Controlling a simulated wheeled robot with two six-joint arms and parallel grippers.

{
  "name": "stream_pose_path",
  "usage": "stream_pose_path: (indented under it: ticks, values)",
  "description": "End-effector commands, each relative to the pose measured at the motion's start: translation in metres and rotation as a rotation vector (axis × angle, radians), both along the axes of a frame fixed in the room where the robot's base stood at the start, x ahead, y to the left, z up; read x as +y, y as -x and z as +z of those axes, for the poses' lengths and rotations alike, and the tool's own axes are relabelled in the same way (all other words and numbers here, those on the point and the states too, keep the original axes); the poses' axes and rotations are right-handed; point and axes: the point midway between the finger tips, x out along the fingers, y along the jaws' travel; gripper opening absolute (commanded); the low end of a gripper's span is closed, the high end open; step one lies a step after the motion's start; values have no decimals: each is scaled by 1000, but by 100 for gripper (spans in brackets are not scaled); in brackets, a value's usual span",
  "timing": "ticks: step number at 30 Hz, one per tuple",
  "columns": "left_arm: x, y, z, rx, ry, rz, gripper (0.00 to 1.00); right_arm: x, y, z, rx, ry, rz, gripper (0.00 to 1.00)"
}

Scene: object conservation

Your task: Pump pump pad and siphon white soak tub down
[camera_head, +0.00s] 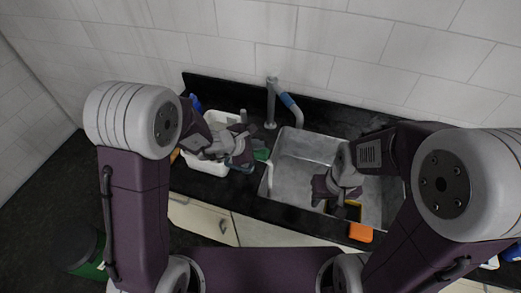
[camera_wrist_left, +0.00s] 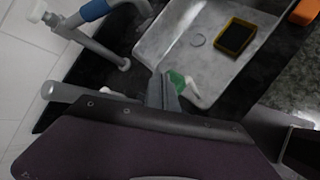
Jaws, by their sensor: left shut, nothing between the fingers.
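The white soak tub (camera_head: 208,166) stands on the dark counter left of the sink, partly covered by my left arm; its water level cannot be made out. A green piece (camera_head: 262,154), perhaps the pump pad, lies between tub and sink, and shows in the left wrist view (camera_wrist_left: 177,80) beside the fingers. A white hose (camera_head: 268,178) runs from beside it over the sink edge; its end also shows in the left wrist view (camera_wrist_left: 195,94). My left gripper (camera_head: 242,160) is shut and empty, beside the green piece; contact is unclear. My right gripper (camera_head: 334,192) hangs over the sink, its fingers unclear.
The metal sink (camera_head: 289,161) holds a yellow-edged dark square (camera_wrist_left: 236,37). A faucet (camera_head: 271,103) with a blue sleeve stands behind it. An orange block (camera_head: 360,232) is at the front edge. A green container (camera_head: 88,262) is at the lower left.

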Motion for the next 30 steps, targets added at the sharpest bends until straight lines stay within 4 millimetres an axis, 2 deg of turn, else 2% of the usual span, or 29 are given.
stream_pose_path:
  ticks: [30]
  values:
    - [0,0,-11,0,-1,1,0,0,0,-13,0,0,0,36]
